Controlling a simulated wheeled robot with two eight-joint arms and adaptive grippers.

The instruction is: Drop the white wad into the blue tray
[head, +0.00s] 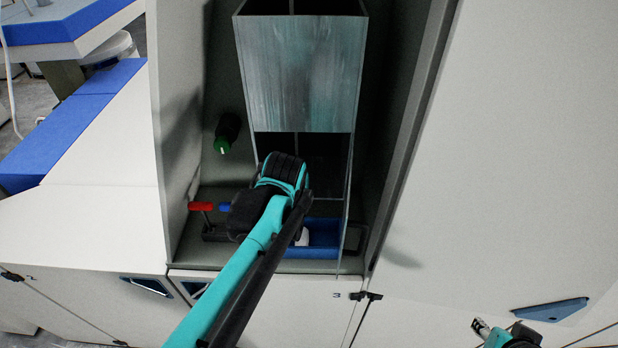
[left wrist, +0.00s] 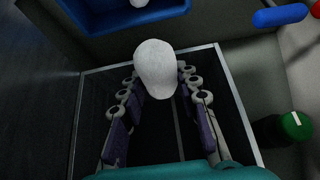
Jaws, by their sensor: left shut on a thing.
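A white wad (left wrist: 156,68) is gripped between the fingertips of my left gripper (left wrist: 158,88) in the left wrist view. In the head view the body of the left gripper (head: 283,178) hides this wad. The blue tray (head: 322,250) sits low in the cabinet, partly hidden behind my left arm. It also shows at the top of the left wrist view (left wrist: 165,14), beyond the wad and apart from it. Another small white piece (head: 303,238) lies in the tray. My right gripper (head: 481,326) shows only partly at the lower right, its opening unclear.
A tall grey metal chute (head: 300,75) stands in the cabinet, above and behind my left gripper. A green knob (head: 227,133), a red handle (head: 201,206) and a blue handle (head: 225,207) are to its left. Cabinet walls close in on both sides.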

